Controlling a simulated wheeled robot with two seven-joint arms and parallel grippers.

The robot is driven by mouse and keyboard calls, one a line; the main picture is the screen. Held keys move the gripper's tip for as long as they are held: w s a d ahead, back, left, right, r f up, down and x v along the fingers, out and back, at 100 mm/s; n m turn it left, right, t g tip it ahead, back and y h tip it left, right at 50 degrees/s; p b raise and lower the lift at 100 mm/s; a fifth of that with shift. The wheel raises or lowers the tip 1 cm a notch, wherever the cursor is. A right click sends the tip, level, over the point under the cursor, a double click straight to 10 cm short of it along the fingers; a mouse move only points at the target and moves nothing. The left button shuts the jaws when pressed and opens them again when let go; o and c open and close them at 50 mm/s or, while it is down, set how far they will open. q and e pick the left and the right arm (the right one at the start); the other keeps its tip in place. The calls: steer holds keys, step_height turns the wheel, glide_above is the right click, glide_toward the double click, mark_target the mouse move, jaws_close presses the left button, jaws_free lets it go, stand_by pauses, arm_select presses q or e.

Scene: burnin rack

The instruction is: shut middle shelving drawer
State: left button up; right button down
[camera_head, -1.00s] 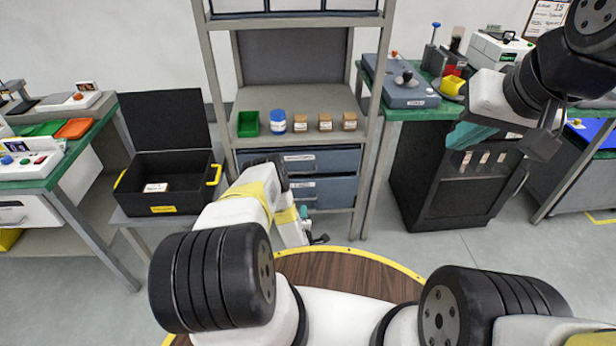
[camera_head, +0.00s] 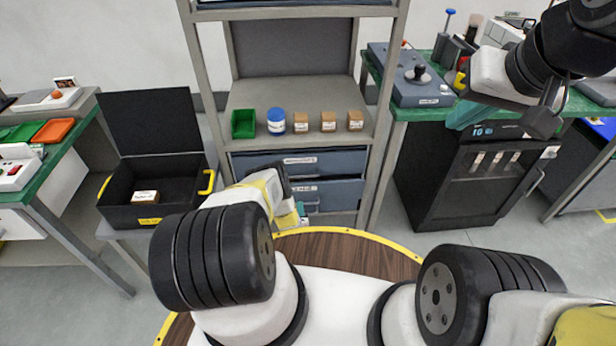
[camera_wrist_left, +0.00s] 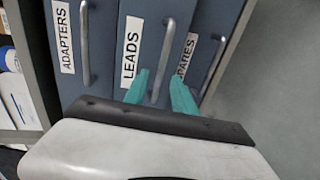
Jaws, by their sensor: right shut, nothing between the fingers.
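The shelving unit has blue-grey drawers. The top one, labelled ADAPTERS (camera_head: 325,161), shows in the head view above the middle drawer (camera_head: 342,193). In the left wrist view the middle drawer, labelled LEADS (camera_wrist_left: 130,52), lies between ADAPTERS (camera_wrist_left: 65,37) and SPARES (camera_wrist_left: 184,57). How far it stands out is hard to tell. My left gripper (camera_wrist_left: 160,78) has its teal fingers apart, in front of the LEADS drawer, one on each side of its bar handle (camera_wrist_left: 166,50) as seen; contact is unclear. My left arm hides part of the drawers in the head view. My right gripper (camera_head: 466,114) is raised at the right, shut and empty.
A shelf above the drawers holds a green bin (camera_head: 244,123), a blue-lidded jar (camera_head: 276,121) and small brown boxes (camera_head: 328,121). An open black case (camera_head: 150,212) stands at left. A dark cabinet (camera_head: 440,190) stands at right, near the shelving post (camera_head: 388,120).

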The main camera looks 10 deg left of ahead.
arm_select(q)
steer(key=shift+x, duration=2.3)
steer(key=shift+c, duration=0.4)
jaws_close()
